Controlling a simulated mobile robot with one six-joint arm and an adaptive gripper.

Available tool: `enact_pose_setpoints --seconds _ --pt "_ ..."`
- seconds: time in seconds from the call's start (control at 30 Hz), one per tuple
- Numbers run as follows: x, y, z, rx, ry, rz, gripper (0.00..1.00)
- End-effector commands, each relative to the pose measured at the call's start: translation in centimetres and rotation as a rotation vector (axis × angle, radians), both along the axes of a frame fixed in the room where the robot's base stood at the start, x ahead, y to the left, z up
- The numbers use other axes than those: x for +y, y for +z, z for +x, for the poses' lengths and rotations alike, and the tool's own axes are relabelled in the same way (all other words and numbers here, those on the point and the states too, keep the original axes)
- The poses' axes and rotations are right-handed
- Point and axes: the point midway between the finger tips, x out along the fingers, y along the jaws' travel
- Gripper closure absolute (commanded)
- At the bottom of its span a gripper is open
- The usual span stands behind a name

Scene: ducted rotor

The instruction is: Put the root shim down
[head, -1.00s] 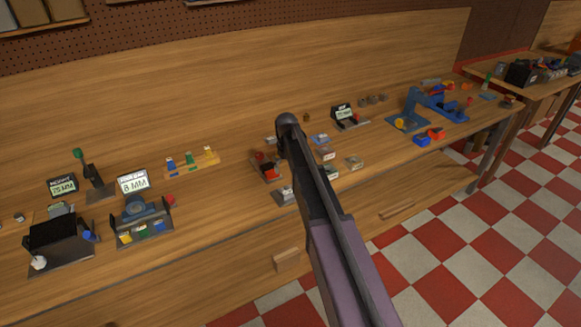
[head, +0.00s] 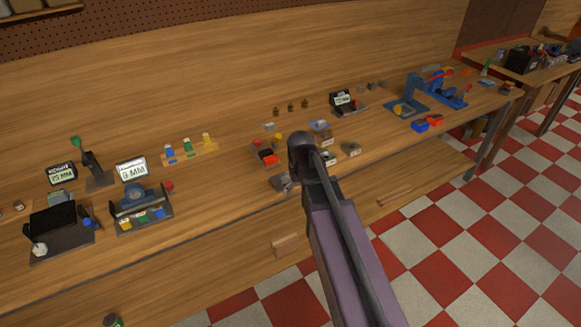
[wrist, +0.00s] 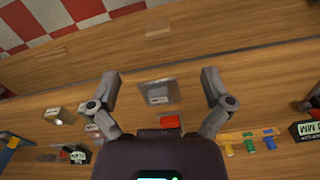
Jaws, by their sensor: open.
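In the wrist view my gripper (wrist: 160,76) is open, with its two fingers wide apart and nothing held between them. Between and beyond the fingers, a small grey piece with a pale label (wrist: 158,96) lies on a dark square plate (wrist: 148,85) on the bench. This may be the root shim, but I cannot read its label. It looks apart from both fingers. In the head view the plate (head: 283,183) shows just left of my arm, near the bench's front edge. My gripper's fingers cannot be made out there.
A red block (wrist: 170,122) sits close behind the plate. A blue fixture (head: 140,202) with a display and a black box (head: 62,228) stand at left. A blue stand (head: 405,104) is at right. The bench front between plate and blue fixture is clear.

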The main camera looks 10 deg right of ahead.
Motion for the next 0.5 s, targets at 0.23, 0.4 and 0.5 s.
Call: enact_pose_setpoints --seconds 0.23,0.4,0.5 --pt "-0.4 0.0 -9.3 0.000 -0.093 -0.001 0.00" --pt "-0.4 0.0 -10.9 0.000 -0.117 -0.001 0.00" --pt "-0.4 0.0 -10.9 0.000 -0.119 -0.001 0.00"
